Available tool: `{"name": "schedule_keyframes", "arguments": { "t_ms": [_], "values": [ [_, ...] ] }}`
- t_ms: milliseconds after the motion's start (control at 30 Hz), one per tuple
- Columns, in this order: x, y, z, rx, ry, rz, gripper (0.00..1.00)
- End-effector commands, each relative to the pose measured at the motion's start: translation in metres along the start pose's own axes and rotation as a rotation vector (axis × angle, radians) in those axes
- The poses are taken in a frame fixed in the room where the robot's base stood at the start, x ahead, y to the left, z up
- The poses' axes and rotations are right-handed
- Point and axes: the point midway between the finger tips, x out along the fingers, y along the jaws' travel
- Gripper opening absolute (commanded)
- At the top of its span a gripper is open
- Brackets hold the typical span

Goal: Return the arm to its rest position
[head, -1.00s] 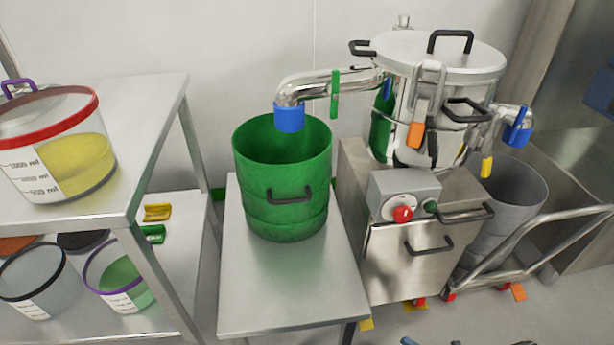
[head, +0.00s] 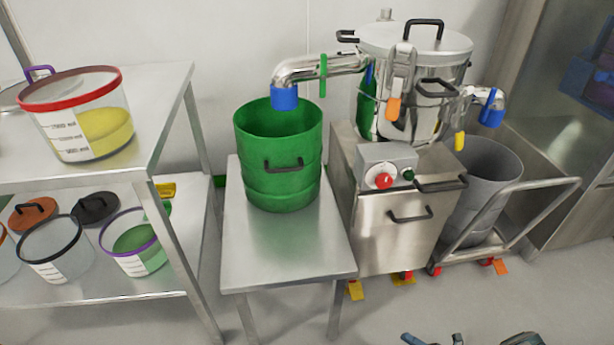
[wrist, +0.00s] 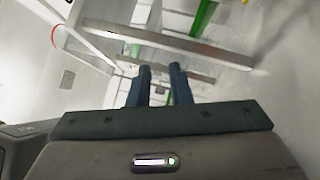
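My gripper (wrist: 160,75) shows in the wrist view with two dark blue fingers standing apart. The gap between them is clear, and nothing is held. In the head view, only small dark blue parts of my arm's end show at the bottom edge, right of the middle, over the grey floor. The rest of the arm is out of that view. In the wrist view, a tilted metal frame lies beyond the fingers, with green strips near it.
A green bucket (head: 277,160) stands on a low steel table (head: 285,250) under a blue-tipped pipe (head: 284,96). A steel machine (head: 395,225) and a grey bin (head: 485,190) on a trolley stand right. A shelf (head: 150,85) with tubs is left. Floor in front is free.

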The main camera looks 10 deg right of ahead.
Motion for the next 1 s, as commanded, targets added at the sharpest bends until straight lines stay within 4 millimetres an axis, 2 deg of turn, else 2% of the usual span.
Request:
{"name": "schedule_keyframes", "arguments": {
  "t_ms": [267,467,567,800,1000],
  "values": [
    [0.012,0.035,0.026,-0.079,0.126,-0.035,0.18],
    [0.025,0.072,0.052,-0.17,0.256,-0.067,0.18],
    [0.037,0.101,0.071,-0.242,0.356,-0.085,0.18],
    [0.079,0.184,0.113,-0.454,0.64,-0.108,0.18],
    [0.118,0.255,0.137,-0.643,0.872,-0.1,0.18]
  ]
}}
